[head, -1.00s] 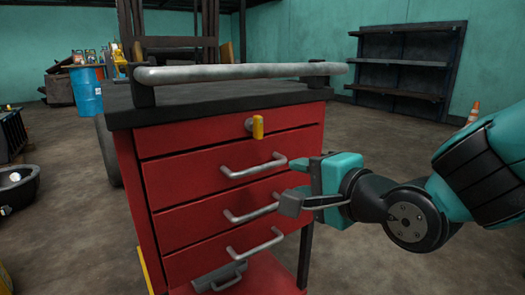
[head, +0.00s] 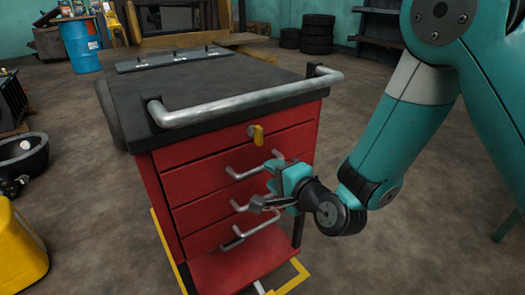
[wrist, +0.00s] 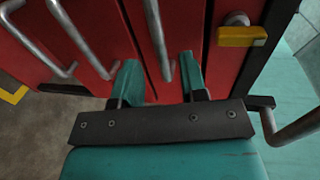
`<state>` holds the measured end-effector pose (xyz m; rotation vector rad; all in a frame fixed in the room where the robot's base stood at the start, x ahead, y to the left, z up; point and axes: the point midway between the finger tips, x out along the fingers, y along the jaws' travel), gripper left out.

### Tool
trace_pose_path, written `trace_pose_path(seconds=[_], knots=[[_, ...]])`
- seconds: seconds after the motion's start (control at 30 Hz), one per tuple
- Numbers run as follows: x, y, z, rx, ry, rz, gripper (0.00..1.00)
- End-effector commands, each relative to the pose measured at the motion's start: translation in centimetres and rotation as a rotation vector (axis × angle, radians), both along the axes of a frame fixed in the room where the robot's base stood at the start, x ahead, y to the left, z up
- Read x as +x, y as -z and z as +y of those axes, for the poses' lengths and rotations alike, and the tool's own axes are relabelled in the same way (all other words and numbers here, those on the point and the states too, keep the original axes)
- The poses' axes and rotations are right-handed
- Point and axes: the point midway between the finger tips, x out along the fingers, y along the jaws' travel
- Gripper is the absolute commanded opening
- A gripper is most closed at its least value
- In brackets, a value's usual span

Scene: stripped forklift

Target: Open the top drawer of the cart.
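The red cart (head: 187,185) stands before me with its drawers shut. Its top drawer handle (head: 243,172) is a grey bar below the yellow lock tag (head: 256,135). My gripper (head: 267,184) is open at the right end of the handles, one finger above the other. In the wrist view the top drawer handle (wrist: 156,38) runs between the open fingers (wrist: 160,83), with a gap on each side. I cannot tell how deep the bar sits between them. The yellow tag (wrist: 242,37) is to the right there. The gripper partly hides the handles' right ends.
A thick grey push bar (head: 250,97) juts out over the cart's front edge. Lower handles (head: 240,206) lie beneath the top one. A yellow container (head: 18,250) stands at lower left. The floor (head: 400,250) to the right is open.

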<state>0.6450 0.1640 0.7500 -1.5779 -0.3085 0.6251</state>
Motion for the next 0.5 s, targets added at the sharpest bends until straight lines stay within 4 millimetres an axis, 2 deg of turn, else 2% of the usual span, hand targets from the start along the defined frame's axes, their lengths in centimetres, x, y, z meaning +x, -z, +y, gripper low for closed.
trace_pose_path(seconds=[0.03, 0.23, 0.5], knots=[[0.6, -0.7, 0.5, -0.001, -0.001, 0.002, 0.39], [2.6, -0.1, 1.8, 0.0, -0.002, 0.001, 0.39], [3.9, 0.7, 2.7, 0.0, -0.002, 0.0, 0.39]])
